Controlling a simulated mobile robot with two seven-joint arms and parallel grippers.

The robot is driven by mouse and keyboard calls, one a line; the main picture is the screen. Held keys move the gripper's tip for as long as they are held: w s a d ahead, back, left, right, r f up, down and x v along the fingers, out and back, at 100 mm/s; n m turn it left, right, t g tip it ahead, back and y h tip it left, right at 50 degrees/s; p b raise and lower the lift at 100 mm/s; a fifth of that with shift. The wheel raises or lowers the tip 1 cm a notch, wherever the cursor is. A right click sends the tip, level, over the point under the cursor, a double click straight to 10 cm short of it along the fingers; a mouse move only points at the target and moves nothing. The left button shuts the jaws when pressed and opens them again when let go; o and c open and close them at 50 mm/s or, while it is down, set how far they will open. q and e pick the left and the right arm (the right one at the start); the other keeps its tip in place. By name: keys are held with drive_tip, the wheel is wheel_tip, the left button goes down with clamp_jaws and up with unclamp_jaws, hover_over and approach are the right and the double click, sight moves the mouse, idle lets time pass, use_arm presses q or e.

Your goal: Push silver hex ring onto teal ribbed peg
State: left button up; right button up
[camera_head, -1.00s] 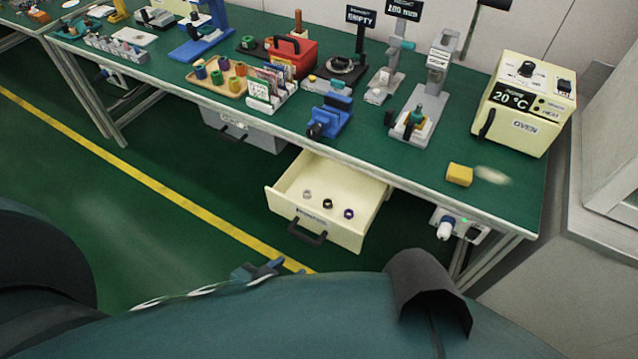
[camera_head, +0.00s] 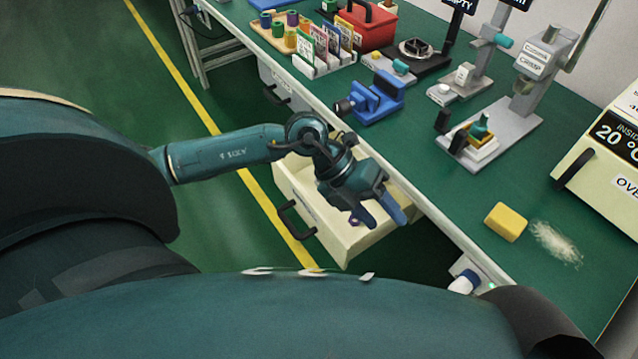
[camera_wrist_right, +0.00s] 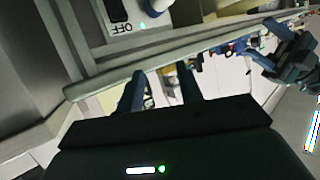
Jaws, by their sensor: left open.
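I cannot make out the silver hex ring now; my left arm covers most of the open cream drawer (camera_head: 300,182), where small rings lay. One small dark purple ring (camera_head: 354,221) shows beside a finger. My left gripper (camera_head: 386,214) is open, pointing down over the drawer's right part, with nothing seen between its fingers. A teal upright piece (camera_head: 479,127) stands in the fixture under the grey press; it may be the ribbed peg, but its ribs are too small to tell. My right gripper (camera_wrist_right: 162,88) has its blue fingers apart and appears empty.
On the green bench (camera_head: 440,185) are a blue vise (camera_head: 375,97), a yellow block (camera_head: 506,222) beside pale powder, and an oven (camera_head: 610,150) at right. A tray (camera_head: 268,36) of coloured spools stands at the back left.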

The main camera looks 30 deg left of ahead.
use_arm(q)
drive_tip(key=w+a+f+t+y+b, duration=0.1)
drive_tip(key=w+a+y, duration=0.15)
drive_tip(key=a, duration=0.35)
drive_tip(key=w+a+f+n+y+b, duration=0.1)
drive_tip(key=w+a+y, duration=0.1)
drive_tip(key=a+y, duration=0.3)
drive_tip(key=w+a+f+t+y+b, duration=0.1)
drive_tip(key=w+a+y, duration=0.15)
drive_tip(key=a, duration=0.45)
drive_tip(key=x, duration=0.4)
drive_tip(key=a+x, duration=0.1)
drive_tip(key=x, duration=0.1)
drive_tip(key=shift+w+b, duration=0.3)
drive_tip(key=shift+w, duration=0.05)
drive_tip(key=shift+b+x, duration=0.5)
drive_tip(key=shift+x, duration=2.75)
drive_tip(key=shift+w+r, duration=0.1)
drive_tip(key=shift+w, duration=0.1)
use_arm(e)
drive_tip(key=f, duration=0.2)
drive_tip(key=shift+w+f+n+y, duration=0.3)
drive_tip(key=shift+w+f+n, duration=0.1)
use_arm(q)
drive_tip(key=c, duration=1.1)
use_arm(e)
drive_tip(key=shift+a, duration=0.1)
